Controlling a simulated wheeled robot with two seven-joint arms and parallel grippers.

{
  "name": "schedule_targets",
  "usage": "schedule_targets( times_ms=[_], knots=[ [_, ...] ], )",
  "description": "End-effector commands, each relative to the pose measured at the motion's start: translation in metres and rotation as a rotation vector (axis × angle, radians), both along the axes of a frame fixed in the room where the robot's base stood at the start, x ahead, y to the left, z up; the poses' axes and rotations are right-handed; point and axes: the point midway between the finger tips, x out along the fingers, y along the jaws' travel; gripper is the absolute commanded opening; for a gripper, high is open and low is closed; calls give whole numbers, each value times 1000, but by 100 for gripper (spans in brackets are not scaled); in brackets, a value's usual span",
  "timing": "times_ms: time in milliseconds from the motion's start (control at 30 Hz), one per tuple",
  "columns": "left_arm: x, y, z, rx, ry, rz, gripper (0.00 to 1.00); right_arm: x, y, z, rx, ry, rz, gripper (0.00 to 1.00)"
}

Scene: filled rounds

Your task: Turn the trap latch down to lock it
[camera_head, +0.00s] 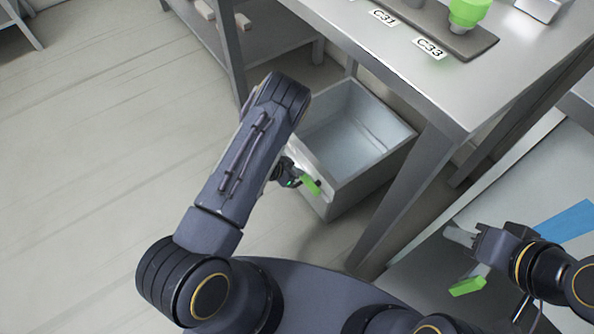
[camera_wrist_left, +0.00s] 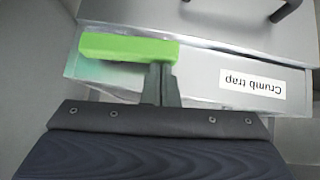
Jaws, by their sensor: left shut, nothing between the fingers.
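The green trap latch (camera_wrist_left: 128,47) is a bar lying sideways across the wrist picture, beside an upside-down "Crumb trap" label (camera_wrist_left: 252,83). In the head view the latch (camera_head: 311,185) shows at the near left side of an open grey metal bin (camera_head: 372,172). My left gripper (camera_head: 297,180) is beside the latch, its fingers shut and empty. In the left wrist view its fingertips (camera_wrist_left: 161,70) reach the latch's lower edge near its right end; I cannot tell whether they touch. My right gripper (camera_head: 462,258) is at the lower right, its fingers apart.
A metal table (camera_head: 400,70) stands over the bin, with its leg close beside it. It carries a dark strip with labels and a green object (camera_head: 468,12). A small green piece (camera_head: 467,286) is near my right gripper. The floor (camera_head: 100,150) at the left is clear.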

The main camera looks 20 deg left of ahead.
Motion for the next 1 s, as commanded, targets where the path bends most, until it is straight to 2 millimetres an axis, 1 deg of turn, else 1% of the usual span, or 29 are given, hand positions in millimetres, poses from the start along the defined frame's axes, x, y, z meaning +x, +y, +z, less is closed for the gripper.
schedule_targets(
  times_ms=[267, 467, 633, 900, 1000],
  knots=[
    [2, 4, -4, -56, 41, 4, 0, 0, 0, 0, 0, 0, 0, 36],
    [4, 6, -13, -61, 45, 5, 0, 0, 0, -3, 0, 0, 0, 36],
    [6, 9, -26, -66, 49, 6, 0, 0, 0, -11, 0, 0, 0, 36],
    [6, 8, -47, -273, 210, 2, 0, 0, 0, -29, 0, 0, 0, 36],
    [4, 6, -53, -269, 209, 2, 0, 0, 0, -37, 0, 0, 0, 36]
  ],
)
